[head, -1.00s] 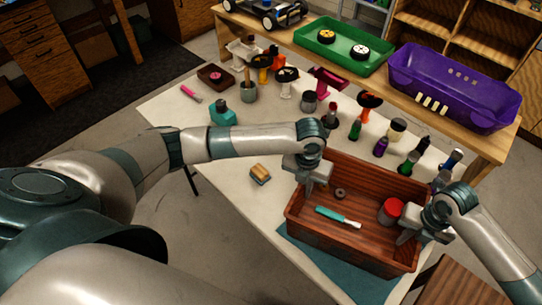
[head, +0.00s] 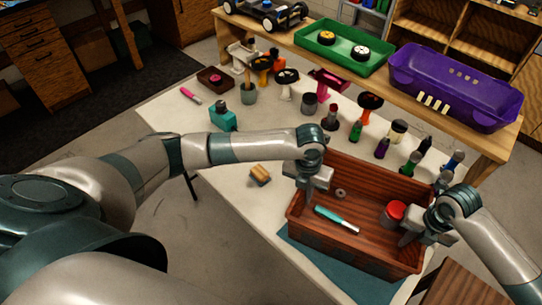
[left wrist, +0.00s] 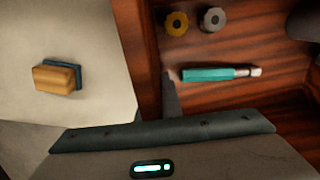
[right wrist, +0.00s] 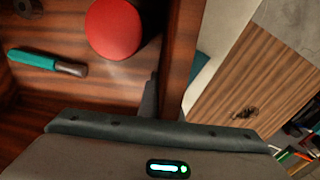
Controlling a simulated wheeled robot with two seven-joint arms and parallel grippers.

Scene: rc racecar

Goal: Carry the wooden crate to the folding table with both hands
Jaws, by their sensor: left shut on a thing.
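The reddish-brown wooden crate (head: 345,241) is over the near right part of the white table (head: 228,184), partly over a teal mat (head: 335,273). I cannot tell whether it rests there or hangs slightly above. My left gripper (head: 312,190) is shut on the crate's left end wall (left wrist: 139,45). My right gripper (head: 408,236) is at the right end wall (right wrist: 182,60), with one finger inside beside the wall; its other finger is hidden. Inside the crate are a teal-handled tool (head: 336,219), a red-lidded jar (head: 394,212) and two small wheel-like pieces (left wrist: 176,23).
Several bottles and cups stand behind the crate, some close to its far right corner, such as the blue-topped bottle (head: 454,161). A sponge-like block (head: 260,174) lies left. A bench behind holds a purple bin (head: 455,88) and green tray (head: 342,47). A wooden surface (head: 455,284) is at lower right.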

